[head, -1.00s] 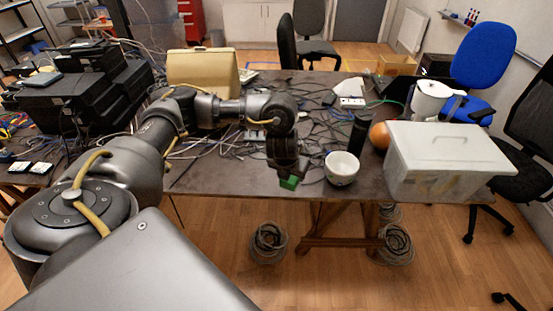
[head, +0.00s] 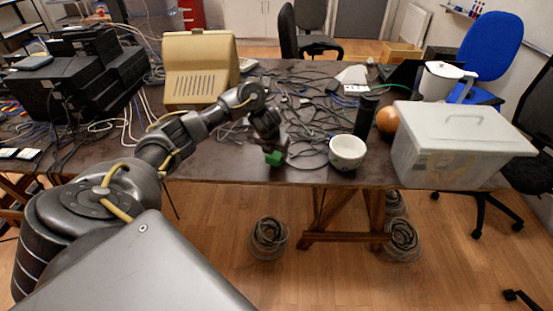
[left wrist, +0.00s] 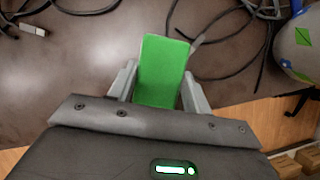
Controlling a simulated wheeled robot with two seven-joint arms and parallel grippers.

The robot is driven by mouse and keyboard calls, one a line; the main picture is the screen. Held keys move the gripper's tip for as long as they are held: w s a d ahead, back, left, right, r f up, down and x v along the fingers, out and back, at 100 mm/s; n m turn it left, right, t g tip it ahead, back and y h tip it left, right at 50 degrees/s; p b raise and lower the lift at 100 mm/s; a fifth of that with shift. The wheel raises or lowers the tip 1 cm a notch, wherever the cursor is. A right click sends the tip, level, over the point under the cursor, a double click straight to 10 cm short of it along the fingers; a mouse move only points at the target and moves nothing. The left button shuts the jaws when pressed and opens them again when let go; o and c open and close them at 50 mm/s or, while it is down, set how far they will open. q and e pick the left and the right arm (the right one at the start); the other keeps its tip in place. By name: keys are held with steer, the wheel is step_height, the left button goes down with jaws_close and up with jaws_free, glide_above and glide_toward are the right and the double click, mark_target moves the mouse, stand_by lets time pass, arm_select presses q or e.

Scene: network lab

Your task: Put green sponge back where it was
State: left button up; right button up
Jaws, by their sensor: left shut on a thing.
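The green sponge (head: 274,158) is at the tip of my left gripper (head: 271,150), close to the front edge of the dark table in the head view. In the left wrist view the sponge (left wrist: 161,71) stands between the two grey fingers of my left gripper (left wrist: 158,88), which are shut on it. The dark table top (left wrist: 80,50) shows behind the sponge. I cannot tell whether the sponge touches the table. My right gripper is not in view.
A white bowl (head: 346,152) stands right of the gripper, with a black cylinder (head: 367,115), an orange ball (head: 387,120) and a lidded grey box (head: 462,150) beyond it. Cables (head: 310,120) cover the table's middle. A beige monitor (head: 200,70) stands behind my arm.

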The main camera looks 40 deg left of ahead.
arm_select(q)
step_height(320, 180, down, 2)
steer(key=shift+d+f, duration=0.1)
steer(key=shift+f+b, duration=0.25)
steer(key=shift+b, duration=0.05)
steer(key=o, duration=0.9)
steer(key=shift+s, duration=0.1)
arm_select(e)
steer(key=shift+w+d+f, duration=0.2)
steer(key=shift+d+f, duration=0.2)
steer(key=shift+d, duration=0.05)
